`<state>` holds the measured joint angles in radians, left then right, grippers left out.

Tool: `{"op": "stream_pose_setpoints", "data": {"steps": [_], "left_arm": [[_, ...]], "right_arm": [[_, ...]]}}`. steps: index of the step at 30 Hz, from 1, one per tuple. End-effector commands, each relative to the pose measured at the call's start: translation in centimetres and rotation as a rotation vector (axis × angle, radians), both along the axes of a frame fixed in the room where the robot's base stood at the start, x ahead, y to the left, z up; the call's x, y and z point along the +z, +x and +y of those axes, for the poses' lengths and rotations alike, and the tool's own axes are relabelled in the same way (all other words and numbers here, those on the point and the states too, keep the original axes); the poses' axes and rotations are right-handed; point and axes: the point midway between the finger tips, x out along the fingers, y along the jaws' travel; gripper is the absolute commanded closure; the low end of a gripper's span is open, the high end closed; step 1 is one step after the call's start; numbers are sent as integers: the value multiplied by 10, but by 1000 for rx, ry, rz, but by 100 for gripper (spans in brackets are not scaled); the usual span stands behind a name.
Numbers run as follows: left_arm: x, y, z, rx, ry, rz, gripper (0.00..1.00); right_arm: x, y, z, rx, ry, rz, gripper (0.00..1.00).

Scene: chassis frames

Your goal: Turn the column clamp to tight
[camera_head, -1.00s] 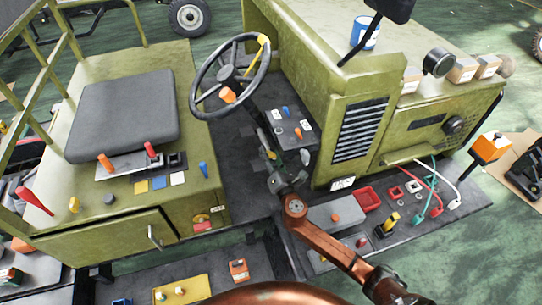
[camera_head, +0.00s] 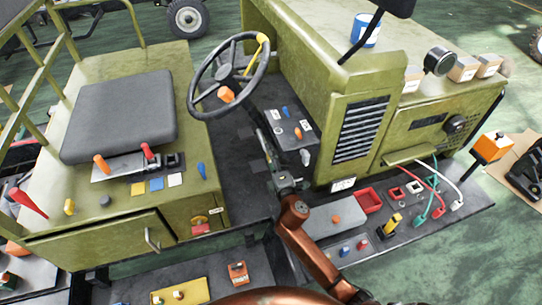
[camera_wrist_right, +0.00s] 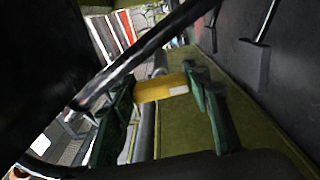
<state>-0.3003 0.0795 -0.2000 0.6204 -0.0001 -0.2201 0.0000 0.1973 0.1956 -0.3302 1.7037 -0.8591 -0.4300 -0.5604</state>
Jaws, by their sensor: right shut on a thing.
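The steering wheel (camera_head: 230,72) stands on its column left of centre in the head view, with an orange block (camera_head: 227,95) under its rim. My right gripper (camera_head: 266,146) reaches in beside the column, below the wheel. Its fingertips are small and hard to make out there. In the right wrist view the gripper's green fingers (camera_wrist_right: 165,95) stand on both sides of a yellow bar (camera_wrist_right: 160,88) with a pale label. The bar appears to be the column clamp's handle, and the gripper is shut on it. How far the clamp is turned cannot be told. My left gripper is out of view.
The seat (camera_head: 120,115) is left of the wheel. A dark panel with small knobs (camera_head: 287,127) lies right of the column. The green hood (camera_head: 362,130) stands close on the right. A dark rod crosses the right wrist view (camera_wrist_right: 145,50).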

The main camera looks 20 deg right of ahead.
Motion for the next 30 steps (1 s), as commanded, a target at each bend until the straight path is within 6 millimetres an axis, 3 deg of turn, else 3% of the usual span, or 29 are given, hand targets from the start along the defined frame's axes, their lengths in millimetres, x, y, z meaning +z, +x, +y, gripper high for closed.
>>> {"op": "stream_pose_setpoints", "data": {"steps": [20,21,30], "left_arm": [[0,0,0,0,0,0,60],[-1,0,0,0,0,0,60],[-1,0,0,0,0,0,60]], "right_arm": [[0,0,-1,-2,67,2,80],[0,0,-1,-2,67,2,55],[0,0,0,0,65,2,38]]}}
